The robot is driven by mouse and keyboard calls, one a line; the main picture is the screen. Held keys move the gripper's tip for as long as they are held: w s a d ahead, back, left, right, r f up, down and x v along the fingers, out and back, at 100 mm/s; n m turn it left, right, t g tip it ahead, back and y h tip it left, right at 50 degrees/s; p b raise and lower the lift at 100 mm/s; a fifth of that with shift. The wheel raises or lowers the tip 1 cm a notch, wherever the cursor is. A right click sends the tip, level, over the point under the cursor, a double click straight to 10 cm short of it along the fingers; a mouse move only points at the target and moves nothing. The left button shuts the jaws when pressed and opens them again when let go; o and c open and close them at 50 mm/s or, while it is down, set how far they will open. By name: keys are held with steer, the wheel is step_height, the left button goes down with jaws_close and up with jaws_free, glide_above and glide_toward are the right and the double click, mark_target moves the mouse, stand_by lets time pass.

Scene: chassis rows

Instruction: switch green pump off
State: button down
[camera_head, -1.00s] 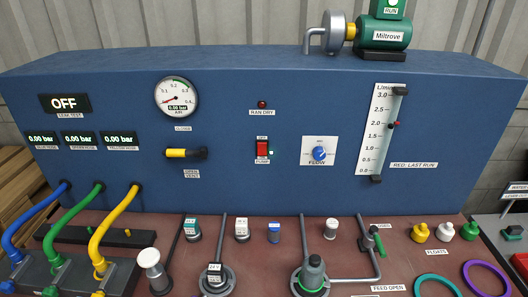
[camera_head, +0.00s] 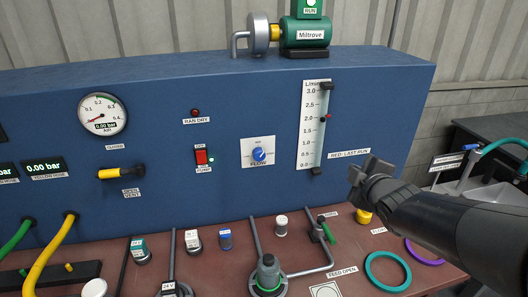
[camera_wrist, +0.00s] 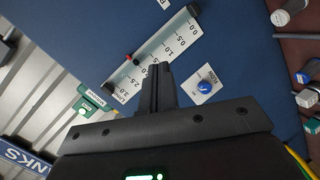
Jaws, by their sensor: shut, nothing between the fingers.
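The green pump (camera_head: 300,36), labelled Miltrove, sits on top of the blue panel, with a green RUN box above it. It also shows in the wrist view (camera_wrist: 92,105). A red rocker switch (camera_head: 201,157) labelled PUMP is on the panel front, with OFF marked above it. My gripper (camera_head: 364,174) is shut and empty in front of the panel's right part, well right of the switch. In the wrist view its fingers (camera_wrist: 157,78) point at the panel. I cannot make out the switch there.
The blue FLOW knob (camera_head: 259,155) and the flow gauge (camera_head: 313,125) lie between switch and gripper. The yellow vent handle (camera_head: 116,173) sticks out on the left. Bottles, pipes and a teal ring (camera_head: 387,269) lie on the red-brown bench (camera_head: 215,285) below.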

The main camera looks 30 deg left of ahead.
steer(key=s+a+f+n+g+y, duration=0.2)
steer(key=s+a+n+g+y, duration=0.1)
steer(key=a, duration=0.5)
steer(key=s+a+f+n+g+y, duration=0.2)
steer(key=s+a+n+g+y, duration=0.2)
steer(key=s+a+n, duration=0.2)
steer(key=s+a+f+n+g+y, duration=0.2)
steer(key=a+n, duration=0.5)
steer(key=a, duration=0.4)
steer(key=s+g+y, duration=0.1)
steer(key=s+g, duration=0.1)
steer(key=shift+s+g, duration=0.3)
steer(key=shift+a, duration=0.1)
glide_toward(197, 155)
steer(key=s+a, duration=0.2)
steer(key=s, duration=0.1)
steer(key=shift+w+a, duration=0.7)
steer(key=shift+a, duration=0.25)
steer(key=shift+w+a, duration=0.7)
steer(key=shift+a, duration=0.3)
steer(key=shift+w, duration=0.1)
